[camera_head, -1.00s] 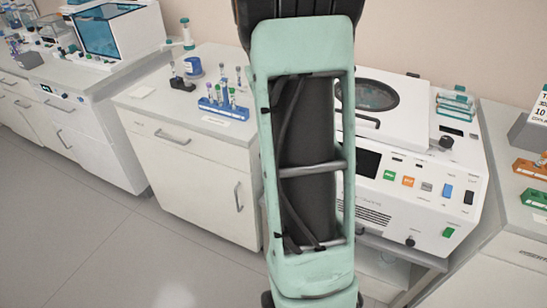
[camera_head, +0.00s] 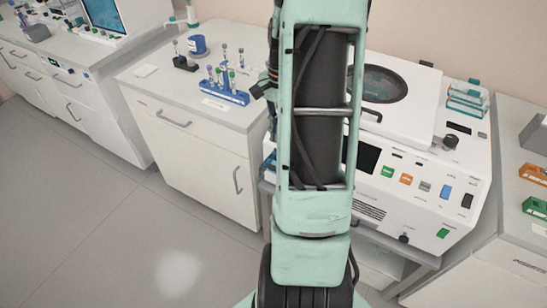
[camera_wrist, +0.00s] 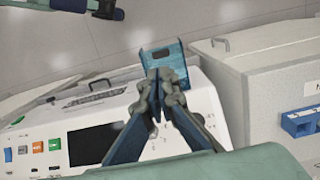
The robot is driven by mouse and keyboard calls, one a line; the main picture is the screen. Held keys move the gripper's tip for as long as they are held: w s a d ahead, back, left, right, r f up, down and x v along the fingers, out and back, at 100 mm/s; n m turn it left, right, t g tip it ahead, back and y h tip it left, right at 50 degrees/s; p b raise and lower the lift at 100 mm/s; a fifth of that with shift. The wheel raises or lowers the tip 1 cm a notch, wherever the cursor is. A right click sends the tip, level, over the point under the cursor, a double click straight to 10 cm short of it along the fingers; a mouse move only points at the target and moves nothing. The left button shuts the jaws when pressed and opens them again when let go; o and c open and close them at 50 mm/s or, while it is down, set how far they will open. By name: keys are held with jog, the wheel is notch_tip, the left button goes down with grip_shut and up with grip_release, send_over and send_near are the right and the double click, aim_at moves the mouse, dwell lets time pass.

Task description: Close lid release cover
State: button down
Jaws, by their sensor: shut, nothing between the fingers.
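The white benchtop machine (camera_head: 425,195) has a raised-looking lid section with a round dark window (camera_head: 384,85) on top and coloured buttons on its front. A blue flap (camera_wrist: 175,56) with a slot in it, which looks like the lid release cover, stands out at the machine's side in the wrist view. A bit of blue (camera_head: 269,161) also shows at the machine's left side in the head view. My gripper (camera_wrist: 156,80) is shut and empty, its tips overlapping the flap in the wrist view. I cannot tell whether they touch. My arm hides the machine's left part in the head view.
A white cabinet (camera_head: 190,145) stands left of the machine, with a blue tube rack (camera_head: 222,95) on top. A right-hand bench (camera_head: 510,215) holds orange and green racks. Teal-capped tubes (camera_head: 468,97) sit on the machine's back right. The floor at lower left is clear.

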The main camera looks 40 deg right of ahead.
jog(key=f, duration=0.6)
jog(key=a+f+p, duration=0.1)
jog(key=f, duration=0.3)
jog(key=shift+s+f, duration=0.1)
jog(key=shift+s, duration=0.15)
jog(key=shift+a+f, duration=0.1)
jog(key=shift+a, duration=0.05)
jog(key=shift+s+a+f+b, duration=0.1)
jog(key=shift+a+f+b, duration=0.15)
jog(key=shift+b, duration=0.55)
